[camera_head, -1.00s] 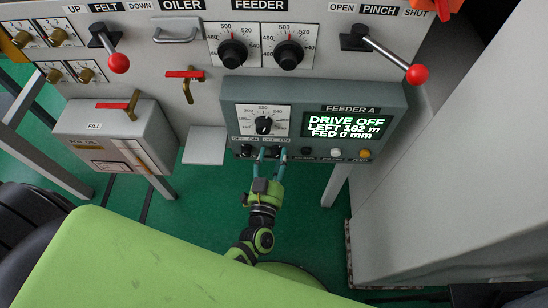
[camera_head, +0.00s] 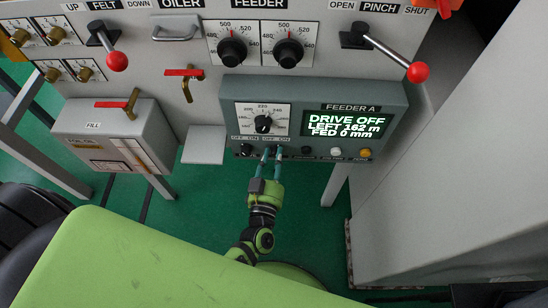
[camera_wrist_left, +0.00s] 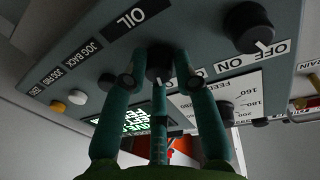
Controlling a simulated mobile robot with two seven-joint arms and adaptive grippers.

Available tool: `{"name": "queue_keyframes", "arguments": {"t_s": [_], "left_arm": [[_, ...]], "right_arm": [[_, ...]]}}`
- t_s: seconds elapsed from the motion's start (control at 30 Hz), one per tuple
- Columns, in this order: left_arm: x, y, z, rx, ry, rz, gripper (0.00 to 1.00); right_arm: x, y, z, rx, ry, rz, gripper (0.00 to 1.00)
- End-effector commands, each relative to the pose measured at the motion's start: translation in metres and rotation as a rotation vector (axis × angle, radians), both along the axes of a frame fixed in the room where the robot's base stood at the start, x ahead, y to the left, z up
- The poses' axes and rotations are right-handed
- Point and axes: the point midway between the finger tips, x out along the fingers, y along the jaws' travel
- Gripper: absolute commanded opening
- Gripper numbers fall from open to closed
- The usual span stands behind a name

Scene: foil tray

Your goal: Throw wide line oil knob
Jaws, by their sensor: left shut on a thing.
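In the head view the fingertips largely hide the knob. My right gripper is not in view.
A second black OFF/ON knob (camera_head: 246,149) is close on the left. Black, white (camera_head: 335,153) and yellow (camera_head: 365,153) buttons are on the right. The lit screen (camera_head: 346,124) reads DRIVE OFF. Red-handled levers and a grey oil box (camera_head: 115,135) are nearby. Green floor below is open.

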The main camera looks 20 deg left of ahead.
Motion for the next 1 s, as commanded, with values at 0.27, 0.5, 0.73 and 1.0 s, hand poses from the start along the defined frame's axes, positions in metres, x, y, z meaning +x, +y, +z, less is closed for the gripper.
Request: {"name": "queue_keyframes", "arguments": {"t_s": [0.27,0.5,0.73,1.0], "left_arm": [[0.0,-0.001,-0.005,-0.242,-0.065,-0.001,0.0],[0.0,-0.002,-0.006,-0.46,-0.126,-0.001,0.0],[0.0,-0.003,-0.007,-0.64,-0.176,-0.001,0.0],[0.0,-0.003,-0.006,-0.783,-0.215,-0.001,0.0]], "right_arm": [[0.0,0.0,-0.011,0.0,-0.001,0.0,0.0],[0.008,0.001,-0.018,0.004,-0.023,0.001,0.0],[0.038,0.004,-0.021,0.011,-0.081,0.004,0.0],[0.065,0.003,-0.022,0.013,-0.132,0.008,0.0]]}}
